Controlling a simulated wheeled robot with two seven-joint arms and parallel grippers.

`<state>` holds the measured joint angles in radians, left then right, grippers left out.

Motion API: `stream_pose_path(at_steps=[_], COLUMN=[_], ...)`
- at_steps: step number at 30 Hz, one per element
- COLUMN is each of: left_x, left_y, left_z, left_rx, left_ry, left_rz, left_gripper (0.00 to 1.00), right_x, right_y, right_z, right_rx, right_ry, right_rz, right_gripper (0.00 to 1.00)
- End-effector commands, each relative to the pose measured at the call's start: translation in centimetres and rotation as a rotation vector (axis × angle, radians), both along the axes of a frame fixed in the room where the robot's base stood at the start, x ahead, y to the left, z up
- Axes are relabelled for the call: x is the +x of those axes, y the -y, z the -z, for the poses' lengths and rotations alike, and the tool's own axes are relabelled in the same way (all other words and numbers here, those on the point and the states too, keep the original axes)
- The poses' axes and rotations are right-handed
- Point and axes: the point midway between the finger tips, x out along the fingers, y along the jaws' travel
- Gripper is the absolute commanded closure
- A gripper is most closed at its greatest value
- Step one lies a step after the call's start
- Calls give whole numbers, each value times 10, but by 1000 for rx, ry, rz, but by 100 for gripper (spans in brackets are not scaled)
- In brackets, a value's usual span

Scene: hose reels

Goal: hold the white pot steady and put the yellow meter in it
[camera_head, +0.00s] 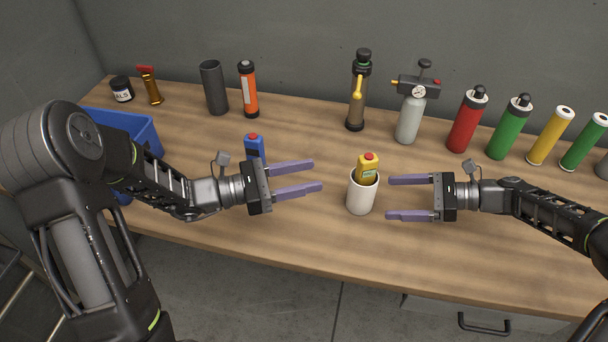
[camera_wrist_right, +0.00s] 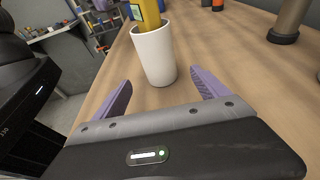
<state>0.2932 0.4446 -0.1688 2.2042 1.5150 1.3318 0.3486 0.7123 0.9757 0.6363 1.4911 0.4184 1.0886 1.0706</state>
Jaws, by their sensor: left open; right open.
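The white pot (camera_head: 360,196) stands upright on the wooden table between my two grippers. The yellow meter (camera_head: 367,168) is inside the pot, its red-topped upper part sticking out above the rim; its lower part is hidden. In the right wrist view the white pot (camera_wrist_right: 154,55) is ahead of the fingers, with the yellow meter (camera_wrist_right: 148,12) in it. My left gripper (camera_head: 318,175) is open and empty, left of the pot and apart from it. My right gripper (camera_head: 388,198) is open and empty, just right of the pot, its fingers pointing at it.
A blue meter (camera_head: 254,148) stands behind my left gripper, and a blue bin (camera_head: 140,128) is at the left. Along the back stand a dark cylinder (camera_head: 214,88), an orange canister (camera_head: 248,90), a pump (camera_head: 357,92), a grey bottle (camera_head: 411,115) and several coloured canisters. The front middle is clear.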

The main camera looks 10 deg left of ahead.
Motion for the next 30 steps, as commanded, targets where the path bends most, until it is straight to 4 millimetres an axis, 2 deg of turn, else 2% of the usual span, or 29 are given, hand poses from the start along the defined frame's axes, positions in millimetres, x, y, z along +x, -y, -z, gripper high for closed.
stream_pose_path(at_steps=[3, 9, 30], left_x=[0, 0, 0], left_y=[0, 0, 0], left_z=[0, 0, 0], left_rx=[0, 0, 0], left_ry=[0, 0, 0], left_rz=[0, 0, 0], left_gripper=[53, 53, 53], right_x=[1, 0, 0], right_y=[21, 37, 38], right_z=[-6, -11, -12], right_rx=[-1, 0, 0], right_ry=[2, 1, 0], right_rz=[4, 1, 0], right_gripper=[16, 16, 16])
